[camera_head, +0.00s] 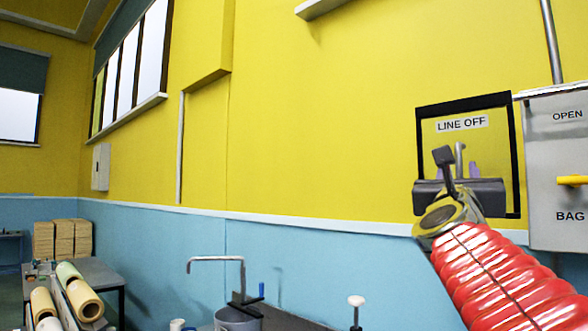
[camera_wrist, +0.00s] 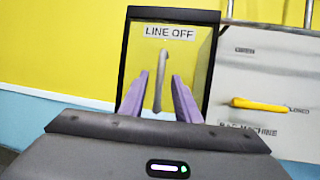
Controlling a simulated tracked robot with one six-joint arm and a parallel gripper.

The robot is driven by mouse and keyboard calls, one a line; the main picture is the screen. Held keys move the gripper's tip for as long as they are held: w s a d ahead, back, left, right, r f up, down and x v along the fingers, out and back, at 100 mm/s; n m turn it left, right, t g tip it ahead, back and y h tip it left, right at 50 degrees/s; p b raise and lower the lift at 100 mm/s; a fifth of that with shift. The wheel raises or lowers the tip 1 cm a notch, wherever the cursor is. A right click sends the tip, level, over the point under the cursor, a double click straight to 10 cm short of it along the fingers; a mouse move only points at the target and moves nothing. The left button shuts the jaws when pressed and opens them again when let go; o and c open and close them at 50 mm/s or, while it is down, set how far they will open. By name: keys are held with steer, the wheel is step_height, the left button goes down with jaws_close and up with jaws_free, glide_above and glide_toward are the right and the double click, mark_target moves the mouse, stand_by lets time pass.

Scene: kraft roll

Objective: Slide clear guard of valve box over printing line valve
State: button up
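The clear guard, black-framed and labelled LINE OFF (camera_head: 462,123), stands before the yellow wall, left of the grey valve box (camera_head: 552,220). It also fills the middle of the wrist view (camera_wrist: 169,33). A grey upright handle (camera_wrist: 164,68) shows within its frame. My gripper (camera_wrist: 159,78) is open, with one purple finger on each side of this handle; contact with it cannot be told. In the head view my gripper (camera_head: 463,172) is partly hidden by its own wrist. A yellow valve lever (camera_wrist: 258,104) lies about level on the box; no printing label is readable.
A pipe (camera_head: 551,40) runs up the wall above the box. Below are a bench with a bent tap (camera_head: 215,260) and a white-topped knob (camera_head: 356,301). Paper rolls (camera_head: 83,298) and brown stacks (camera_head: 62,239) stand far left. The wall left of the guard is clear.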

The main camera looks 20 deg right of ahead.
mark_target(459, 165)
steer(key=shift+x, duration=2.6)
steer(key=shift+c, duration=0.6)
jaws_close()
steer(key=shift+r, duration=0.1)
